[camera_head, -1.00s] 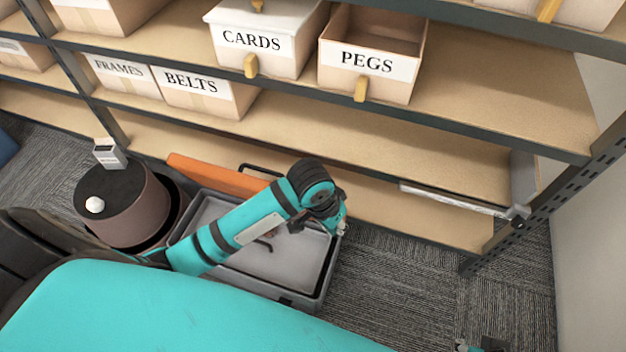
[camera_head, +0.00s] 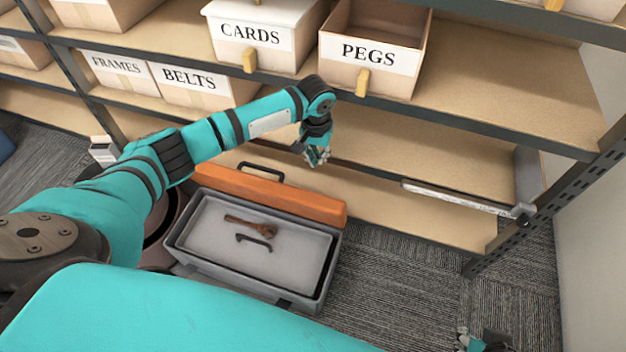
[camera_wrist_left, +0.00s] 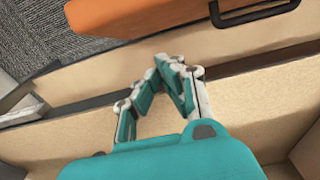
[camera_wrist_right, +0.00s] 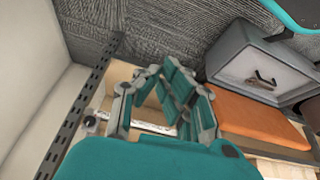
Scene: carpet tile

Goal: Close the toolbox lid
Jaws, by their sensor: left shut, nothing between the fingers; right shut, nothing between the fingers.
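The grey toolbox (camera_head: 318,285) stands open on the carpet in front of the shelf. Its orange lid (camera_head: 300,200) is swung back on the shelf side, with a dark handle on it. Inside is a grey tray with a dark handle and a brown wrench (camera_head: 250,226). My left gripper (camera_head: 316,158) is shut and empty, above and behind the lid, near the shelf edge. In the left wrist view the lid (camera_wrist_left: 130,15) lies beyond the fingers. My right gripper (camera_head: 480,343) is shut and empty, low at the bottom right, away from the toolbox. The right wrist view shows the lid (camera_wrist_right: 255,120) too.
The shelf unit holds open and lidded boxes, including the PEGS box (camera_head: 372,60) above my left gripper. A round dark bin (camera_head: 165,240) stands left of the toolbox, partly behind my left arm. The carpet right of the toolbox is clear.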

